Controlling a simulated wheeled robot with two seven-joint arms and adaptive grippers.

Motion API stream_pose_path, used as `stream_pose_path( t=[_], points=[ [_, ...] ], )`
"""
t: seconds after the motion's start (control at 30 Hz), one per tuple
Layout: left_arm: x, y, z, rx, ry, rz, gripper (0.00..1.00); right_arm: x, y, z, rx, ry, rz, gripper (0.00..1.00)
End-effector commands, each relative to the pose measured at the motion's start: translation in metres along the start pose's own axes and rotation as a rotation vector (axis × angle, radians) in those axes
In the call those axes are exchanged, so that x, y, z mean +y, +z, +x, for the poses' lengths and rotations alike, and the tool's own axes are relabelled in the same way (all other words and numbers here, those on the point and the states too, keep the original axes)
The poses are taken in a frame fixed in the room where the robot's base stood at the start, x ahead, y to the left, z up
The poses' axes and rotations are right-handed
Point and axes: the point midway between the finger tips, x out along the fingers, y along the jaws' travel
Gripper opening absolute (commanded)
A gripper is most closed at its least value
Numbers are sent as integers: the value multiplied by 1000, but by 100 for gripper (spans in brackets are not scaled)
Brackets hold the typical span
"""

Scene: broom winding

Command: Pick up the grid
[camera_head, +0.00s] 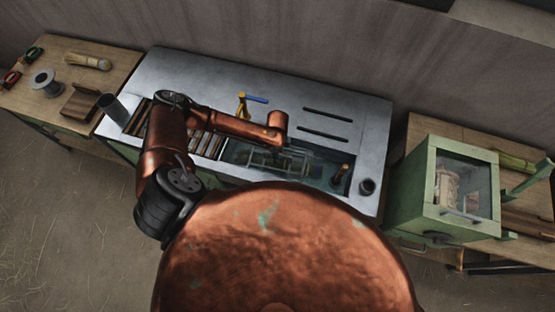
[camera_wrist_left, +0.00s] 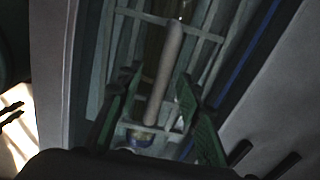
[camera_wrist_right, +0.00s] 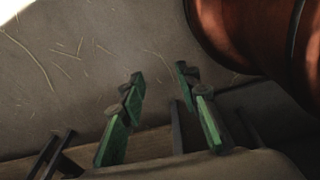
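A grid (camera_head: 262,160), a frame of thin metal bars, lies in the sunken basin of the grey worktop. In the left wrist view, grid bars (camera_wrist_left: 206,35) and a thick rounded bar (camera_wrist_left: 165,70) show close up. My left arm reaches over the worktop, and its gripper (camera_head: 283,152) is low over the basin, partly hidden by its own wrist. In the left wrist view my left gripper (camera_wrist_left: 156,84) is open, its fingers on either side of the rounded bar; contact cannot be told. My right gripper (camera_wrist_right: 160,88) is open and empty, above the floor.
Dark slots with brown slats (camera_head: 205,140) lie left of the basin. A yellow tap with a blue handle (camera_head: 246,101) stands behind it. A green glass-fronted cabinet (camera_head: 432,195) stands at the right. A wooden side table (camera_head: 120,65) is at the left.

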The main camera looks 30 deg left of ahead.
Motion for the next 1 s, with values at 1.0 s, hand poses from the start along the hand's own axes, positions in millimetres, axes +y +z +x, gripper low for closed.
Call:
stream_pose_path(
  t=[1.0],
  points=[
    [0, 0, 0, 0, 0, 0, 0, -6, 9, 0, -13, -5, 4, 30]
  ],
)
